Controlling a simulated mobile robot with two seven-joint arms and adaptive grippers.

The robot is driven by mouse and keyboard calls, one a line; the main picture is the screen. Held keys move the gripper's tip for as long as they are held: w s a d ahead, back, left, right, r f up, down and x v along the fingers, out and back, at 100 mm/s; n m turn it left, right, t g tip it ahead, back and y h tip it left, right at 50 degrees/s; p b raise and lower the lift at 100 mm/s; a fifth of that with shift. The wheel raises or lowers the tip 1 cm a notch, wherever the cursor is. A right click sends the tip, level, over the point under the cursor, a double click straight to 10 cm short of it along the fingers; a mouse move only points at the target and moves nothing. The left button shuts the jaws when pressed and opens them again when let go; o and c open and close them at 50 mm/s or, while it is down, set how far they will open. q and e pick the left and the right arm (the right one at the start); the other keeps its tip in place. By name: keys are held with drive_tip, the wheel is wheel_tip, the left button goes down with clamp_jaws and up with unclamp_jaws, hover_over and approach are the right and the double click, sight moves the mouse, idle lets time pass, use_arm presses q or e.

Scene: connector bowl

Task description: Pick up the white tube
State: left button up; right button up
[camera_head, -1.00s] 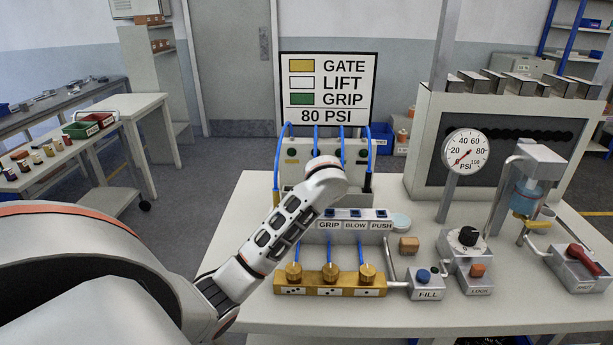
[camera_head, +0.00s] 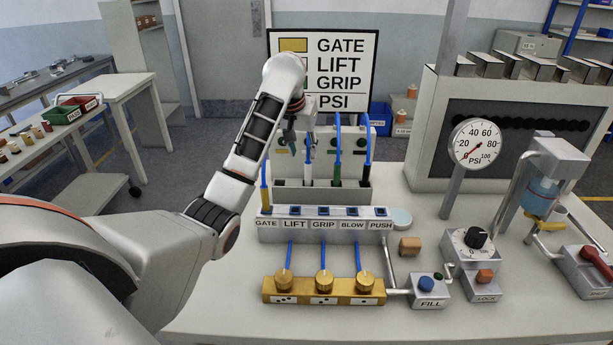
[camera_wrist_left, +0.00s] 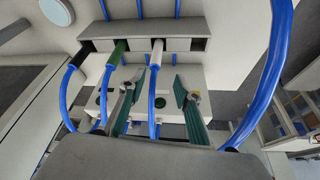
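The white tube is a blue hose with a white end (camera_head: 308,171). It stands upright in the slotted grey rack (camera_head: 330,195) in front of the sign. In the left wrist view its white end (camera_wrist_left: 156,52) sits in a rack opening, and its blue hose runs toward the gripper. My left gripper (camera_head: 300,128) is above the rack by this tube. In the left wrist view its two green-padded fingers (camera_wrist_left: 158,84) are apart, with the hose appearing between them. I cannot tell whether they touch it. My right gripper is not in view.
The green-ended tube (camera_head: 337,172) and black-ended tube (camera_head: 366,172) stand close to the right, the yellow-ended tube (camera_head: 266,196) to the left. A labelled switch block (camera_head: 325,228) and brass valve manifold (camera_head: 323,291) are in front. A pressure gauge (camera_head: 476,145) stands right.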

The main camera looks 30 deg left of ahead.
sight(307, 167)
use_arm(q)
drive_tip(key=f, duration=0.2)
drive_tip(key=w+f, duration=0.1)
drive_tip(key=f, duration=0.4)
drive_tip(key=shift+w+d+f, duration=0.3)
drive_tip(key=shift+f, duration=0.05)
drive_tip(key=shift+w+f, duration=0.2)
drive_tip(key=shift+f, duration=0.25)
clamp_jaws()
